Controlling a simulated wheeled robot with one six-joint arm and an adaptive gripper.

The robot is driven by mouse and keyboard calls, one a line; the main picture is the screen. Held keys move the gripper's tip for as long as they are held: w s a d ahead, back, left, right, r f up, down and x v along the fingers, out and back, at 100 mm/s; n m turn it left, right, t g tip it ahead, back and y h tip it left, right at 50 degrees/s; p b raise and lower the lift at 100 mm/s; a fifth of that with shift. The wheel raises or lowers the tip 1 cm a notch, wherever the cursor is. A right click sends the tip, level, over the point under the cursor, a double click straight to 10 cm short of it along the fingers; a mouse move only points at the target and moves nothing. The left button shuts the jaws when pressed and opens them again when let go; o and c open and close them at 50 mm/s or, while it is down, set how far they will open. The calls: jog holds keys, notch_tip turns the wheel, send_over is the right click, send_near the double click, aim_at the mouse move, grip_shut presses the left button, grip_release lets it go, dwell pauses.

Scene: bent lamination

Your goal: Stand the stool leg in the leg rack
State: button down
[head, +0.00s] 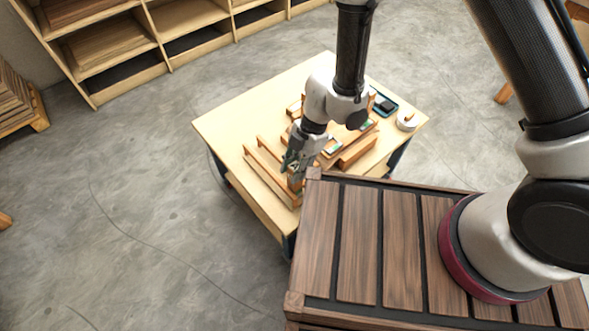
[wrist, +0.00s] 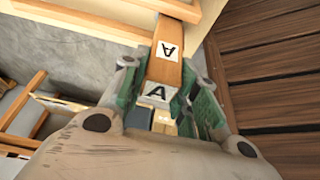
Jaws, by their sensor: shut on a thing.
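The stool leg is an orange-brown wooden bar (wrist: 172,72) in the wrist view, with a white "A" label on its side and another on its near end. My gripper (wrist: 165,100) has its green-padded fingers on both sides of the leg and is shut on it. In the head view my gripper (head: 294,163) is over the table's near left part; the leg is mostly hidden there. Long wooden rails (head: 265,172) stand beside the gripper; I cannot tell whether they are the leg rack. I cannot tell whether the leg touches anything below.
The pale table (head: 228,122) also holds several wooden pieces, a dark tray (head: 384,104) and a round white item (head: 407,122) at its right. Its far left part is bare. My slatted wooden deck is close at the near right. Shelves (head: 160,40) stand at the back.

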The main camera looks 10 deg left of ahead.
jog(key=shift+f, duration=0.6)
jog(key=c, duration=1.1)
grip_release()
jog(key=shift+f, duration=0.15)
jog(key=v, duration=1.2)
jog(key=shift+r, duration=0.25)
jog(key=shift+s, duration=0.1)
